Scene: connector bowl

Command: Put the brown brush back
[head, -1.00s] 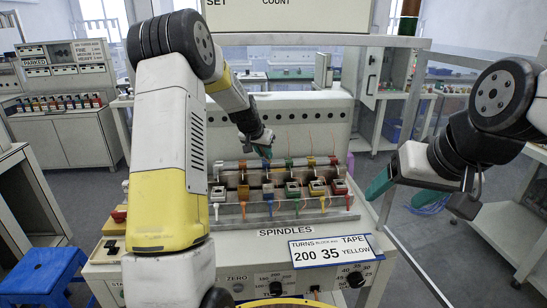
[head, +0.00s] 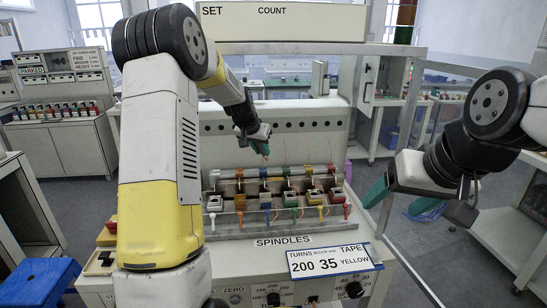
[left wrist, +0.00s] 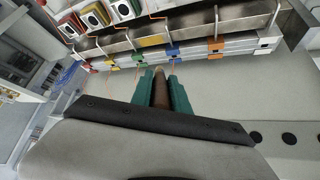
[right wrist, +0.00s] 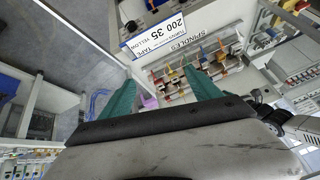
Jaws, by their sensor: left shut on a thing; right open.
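My left gripper (head: 260,136) is shut on the brown brush (left wrist: 161,91), which shows between the green fingers in the left wrist view. In the head view only a small tip of the brush (head: 265,149) shows below the fingers, above the back rail of the spindle machine and apart from it. Most of the brush is hidden by the gripper. My right gripper (right wrist: 158,92) is open and empty. In the head view its green fingertips (head: 377,191) are right of the machine.
The spindle row (head: 265,203) carries several coloured holders with hanging leads, behind the SPINDLES label. A rail with coloured clips (head: 275,172) runs behind them, and thin orange wires stand up there. A sign (head: 335,261) reads 200 35 YELLOW. A blue stool (head: 40,283) stands at lower left.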

